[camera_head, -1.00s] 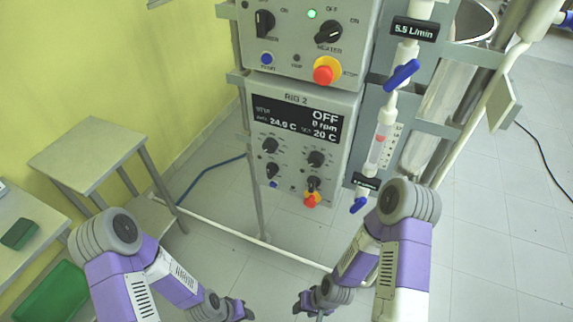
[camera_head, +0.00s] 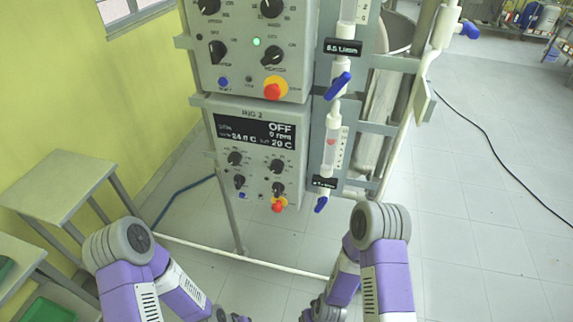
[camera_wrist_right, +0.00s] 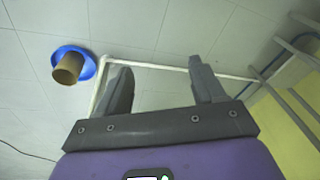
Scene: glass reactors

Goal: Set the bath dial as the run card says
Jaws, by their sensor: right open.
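The rig 2 control box (camera_head: 252,151) hangs on the frame in the middle of the head view. Its display (camera_head: 255,132) reads OFF, 0 rpm, about 24.0 C and 20 C. Below the display are several black dials, among them an upper right dial (camera_head: 277,167) and an upper left dial (camera_head: 235,158). Which one is the bath dial I cannot read. No run card is recognisable. My right gripper (camera_wrist_right: 160,85) is open and empty in the right wrist view, apart from the box. My left gripper (camera_head: 232,317) is low at the bottom edge of the head view, mostly cut off.
An upper control box (camera_head: 250,45) with a red-yellow stop button sits above. Flow tubes with blue valve handles (camera_head: 338,86) stand right of the boxes. A side table (camera_head: 55,183) is at left. A blue object with a brown cylinder (camera_wrist_right: 72,66) shows in the wrist view.

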